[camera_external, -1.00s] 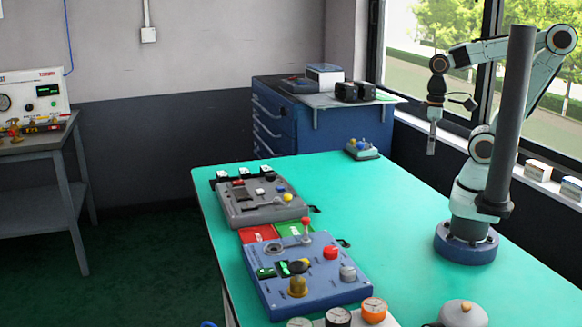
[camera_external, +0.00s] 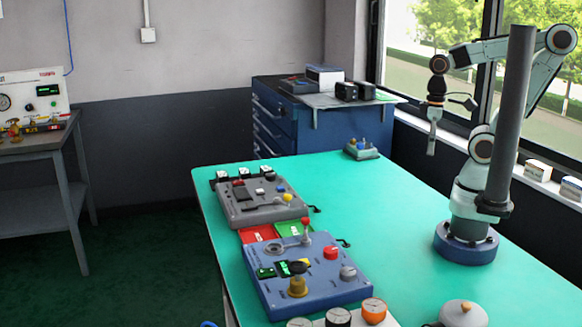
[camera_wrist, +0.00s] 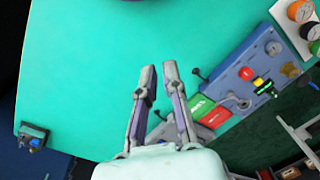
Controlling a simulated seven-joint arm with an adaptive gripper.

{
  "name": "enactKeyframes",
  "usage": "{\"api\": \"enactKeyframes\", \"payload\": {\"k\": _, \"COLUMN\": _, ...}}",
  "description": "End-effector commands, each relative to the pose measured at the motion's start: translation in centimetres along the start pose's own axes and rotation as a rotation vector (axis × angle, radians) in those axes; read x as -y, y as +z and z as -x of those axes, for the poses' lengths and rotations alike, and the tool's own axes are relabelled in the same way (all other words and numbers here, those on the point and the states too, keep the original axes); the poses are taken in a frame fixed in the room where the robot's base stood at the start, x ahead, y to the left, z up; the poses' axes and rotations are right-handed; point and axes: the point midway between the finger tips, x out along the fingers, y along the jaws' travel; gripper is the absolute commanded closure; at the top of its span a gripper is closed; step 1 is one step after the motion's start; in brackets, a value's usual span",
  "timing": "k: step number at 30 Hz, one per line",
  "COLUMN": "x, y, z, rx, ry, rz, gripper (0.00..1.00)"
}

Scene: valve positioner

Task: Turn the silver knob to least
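The silver knob (camera_external: 348,272) is a small grey round knob near the right edge of the blue control panel (camera_external: 330,291). In the wrist view the silver knob (camera_wrist: 273,47) is at the upper right, on the blue panel (camera_wrist: 258,57). Its pointer setting is too small to read. My gripper (camera_external: 431,152) hangs pointing down over the far right side of the table, well apart from the panel. In the wrist view my gripper (camera_wrist: 159,69) shows two fingers with a gap between the tips and nothing between them.
Orange and dark knobs (camera_external: 374,310) stand in front. The green table (camera_external: 400,225) is clear between panel and arm base.

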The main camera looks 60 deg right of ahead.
Motion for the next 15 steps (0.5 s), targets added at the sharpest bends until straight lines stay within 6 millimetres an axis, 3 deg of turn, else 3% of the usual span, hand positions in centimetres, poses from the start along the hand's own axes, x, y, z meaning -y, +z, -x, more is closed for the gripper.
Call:
{"api": "enactKeyframes", "payload": {"k": 1, "x": 0.0, "y": 0.0, "z": 0.0, "rx": 0.0, "ry": 0.0, "rz": -0.013, "gripper": 0.69}}
{"api": "enactKeyframes", "payload": {"k": 4, "x": 0.0, "y": -0.4, "z": 0.0, "rx": -0.019, "ry": 0.0, "rz": -0.098, "gripper": 0.37}}
{"api": "enactKeyframes", "payload": {"k": 8, "x": -0.6, "y": -3.3, "z": 1.6, "rx": -0.149, "ry": 0.005, "rz": -0.336, "gripper": 0.35}}
{"api": "enactKeyframes", "payload": {"k": 11, "x": -0.7, "y": -7.8, "z": 3.4, "rx": -0.253, "ry": 0.003, "rz": -0.535, "gripper": 0.35}}
{"api": "enactKeyframes", "payload": {"k": 15, "x": 1.8, "y": -13.6, "z": 3.8, "rx": -0.31, "ry": -0.02, "rz": -0.66, "gripper": 0.35}}
